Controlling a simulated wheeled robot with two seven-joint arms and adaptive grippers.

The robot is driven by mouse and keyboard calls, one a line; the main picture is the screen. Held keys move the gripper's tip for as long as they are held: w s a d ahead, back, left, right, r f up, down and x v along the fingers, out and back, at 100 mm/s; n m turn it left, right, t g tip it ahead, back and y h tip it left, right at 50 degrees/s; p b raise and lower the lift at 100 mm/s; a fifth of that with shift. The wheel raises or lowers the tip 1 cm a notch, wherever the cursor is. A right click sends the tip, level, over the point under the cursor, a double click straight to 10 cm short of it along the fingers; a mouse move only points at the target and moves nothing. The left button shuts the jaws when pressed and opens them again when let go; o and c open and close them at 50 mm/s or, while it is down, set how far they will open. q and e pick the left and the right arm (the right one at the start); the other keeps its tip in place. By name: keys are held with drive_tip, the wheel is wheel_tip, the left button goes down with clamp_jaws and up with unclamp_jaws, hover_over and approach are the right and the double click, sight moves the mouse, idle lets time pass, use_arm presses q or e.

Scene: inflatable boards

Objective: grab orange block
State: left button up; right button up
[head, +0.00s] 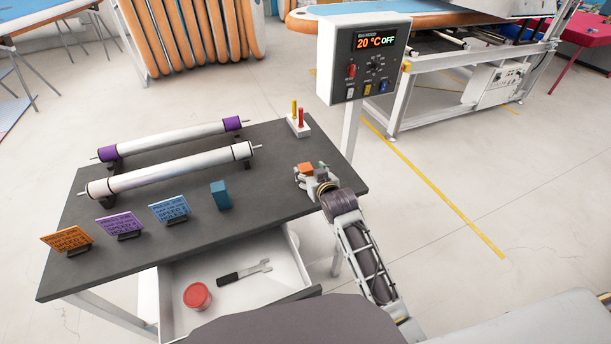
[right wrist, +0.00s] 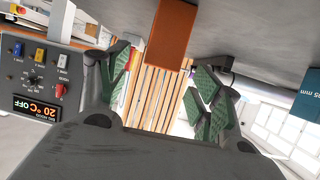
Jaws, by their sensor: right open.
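The orange block (head: 306,168) stands at the right end of the dark table. My right gripper (head: 312,177) is at the block, low over the table, and partly hides it in the head view. In the right wrist view, which is turned over, the orange block (right wrist: 168,40) shows ahead, between the directions of the two green-padded fingers. My right gripper (right wrist: 162,84) is open there, its fingers spread apart. I cannot tell whether a finger touches the block. My left gripper is not in view.
A blue block (head: 220,195), small signs (head: 121,223) and two rollers (head: 170,170) are on the table (head: 262,205). A holder with red and yellow pegs (head: 299,124) stands behind. A control box (head: 364,60) rises beyond the right edge. An open drawer (head: 240,300) holds a red tub and a wrench.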

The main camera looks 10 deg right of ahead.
sight(306, 168)
idle(0.4)
drive_tip(key=shift+x, duration=2.6)
drive_tip(key=c, duration=1.2)
drive_tip(key=shift+r, duration=0.15)
drive_tip(key=shift+r, duration=4.95)
